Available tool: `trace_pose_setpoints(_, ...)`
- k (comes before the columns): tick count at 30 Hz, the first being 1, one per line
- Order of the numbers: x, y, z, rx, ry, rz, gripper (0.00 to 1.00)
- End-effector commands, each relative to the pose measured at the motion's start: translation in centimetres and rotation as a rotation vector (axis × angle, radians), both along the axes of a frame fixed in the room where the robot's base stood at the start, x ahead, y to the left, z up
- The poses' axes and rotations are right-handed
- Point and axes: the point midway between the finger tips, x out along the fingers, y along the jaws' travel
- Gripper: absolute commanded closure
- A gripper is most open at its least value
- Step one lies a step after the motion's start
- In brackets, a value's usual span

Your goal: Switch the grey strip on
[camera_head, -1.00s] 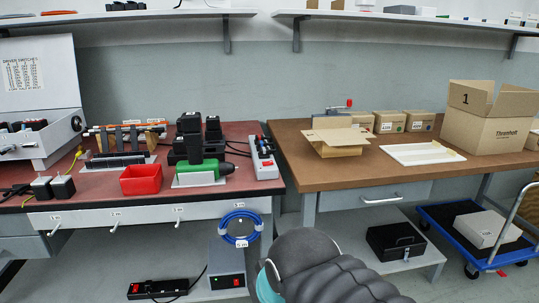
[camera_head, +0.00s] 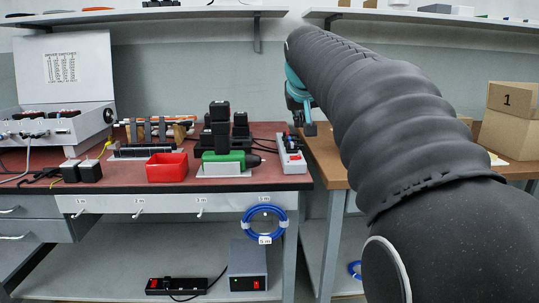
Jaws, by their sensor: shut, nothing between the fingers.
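The grey power strip (camera_head: 292,166) lies lengthwise near the right end of the red-topped bench, with dark and red parts on its top and several cables at its far end. Its switch state is too small to tell. My gripper (camera_head: 310,130) points down beside the far end of the strip, slightly to its right in the picture. It is shut and empty. I cannot tell whether it touches the strip. My dark arm covers much of the right side of the view.
A green and black screwdriver (camera_head: 224,160) on a pale stand and a red bin (camera_head: 167,167) sit left of the strip. A black strip (camera_head: 177,286) and a grey box (camera_head: 248,268) are on the lower shelf. A gap separates the red bench from the brown table (camera_head: 333,172).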

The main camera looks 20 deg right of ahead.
Motion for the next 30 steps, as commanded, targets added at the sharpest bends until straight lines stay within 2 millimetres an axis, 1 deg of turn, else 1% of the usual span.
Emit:
trace_pose_setpoints(3,0.5,-0.4,0.3,-0.004,-0.007,-0.005,1.0)
trace_pose_setpoints(11,0.5,-0.4,0.3,-0.004,-0.007,-0.005,1.0)
trace_pose_setpoints(16,1.0,-0.6,-0.3,-0.004,-0.004,-0.005,1.0)
trace_pose_setpoints(20,2.0,-1.0,-1.6,-0.004,-0.003,-0.005,1.0)
trace_pose_setpoints(30,6.2,-2.8,-6.0,-0.003,-0.003,-0.006,1.0)
